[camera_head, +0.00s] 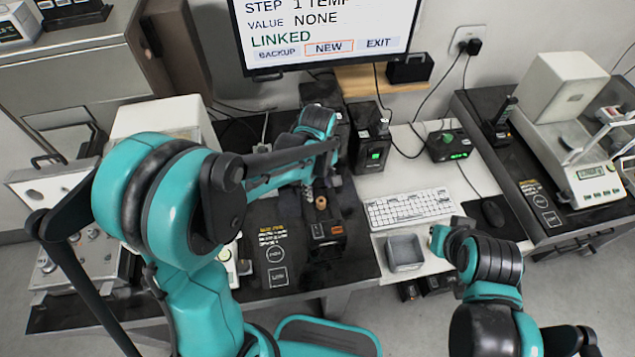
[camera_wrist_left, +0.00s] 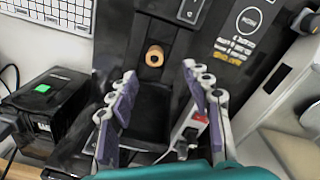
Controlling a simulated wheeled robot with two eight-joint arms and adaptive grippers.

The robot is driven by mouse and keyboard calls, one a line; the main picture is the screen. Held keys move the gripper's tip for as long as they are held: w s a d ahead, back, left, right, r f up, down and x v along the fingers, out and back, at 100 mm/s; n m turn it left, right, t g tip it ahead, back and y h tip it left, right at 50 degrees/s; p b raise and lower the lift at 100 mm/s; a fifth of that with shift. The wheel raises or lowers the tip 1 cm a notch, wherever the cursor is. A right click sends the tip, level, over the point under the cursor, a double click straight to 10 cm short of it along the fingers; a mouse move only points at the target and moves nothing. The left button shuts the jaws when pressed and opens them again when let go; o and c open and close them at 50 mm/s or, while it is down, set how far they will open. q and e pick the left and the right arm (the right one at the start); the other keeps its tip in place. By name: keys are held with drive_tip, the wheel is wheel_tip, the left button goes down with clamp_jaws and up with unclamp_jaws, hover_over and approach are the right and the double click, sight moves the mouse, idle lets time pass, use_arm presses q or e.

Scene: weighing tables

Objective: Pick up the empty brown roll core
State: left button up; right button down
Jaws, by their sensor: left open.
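The empty brown roll core (camera_head: 321,202) is a small tan ring on a black device on the left dark table. In the left wrist view the roll core (camera_wrist_left: 155,56) shows end-on, with a dark hole, in a recess of the device. My left gripper (camera_wrist_left: 160,75) is open, its two purple-padded fingers spread either side of the line to the core, with nothing between them. In the head view the left gripper (camera_head: 308,190) is small and partly hidden, close to the core.
The black label device (camera_head: 327,232) sits beside a white keyboard (camera_head: 411,207) and a grey bin (camera_head: 404,252). A black box with a green light (camera_head: 372,150) stands behind. A balance (camera_head: 590,172) is on the right table. A white power strip (camera_wrist_left: 187,132) lies near my left fingers.

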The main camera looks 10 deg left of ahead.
sight(321, 200)
use_arm(q)
drive_tip(key=shift+w+f, duration=0.35)
drive_tip(key=shift+f+n, duration=0.25)
drive_tip(key=shift+n, duration=0.05)
drive_tip(key=shift+f+b, duration=0.4)
drive_tip(key=shift+f, duration=0.55)
drive_tip(key=f, duration=0.2)
drive_tip(key=f+b, duration=0.2)
drive_tip(key=f, duration=0.1)
drive_tip(key=shift+w+d+f, duration=0.15)
drive_tip(key=shift+w+f, duration=0.15)
drive_tip(key=shift+r, duration=0.1)
drive_tip(key=c, duration=0.9)
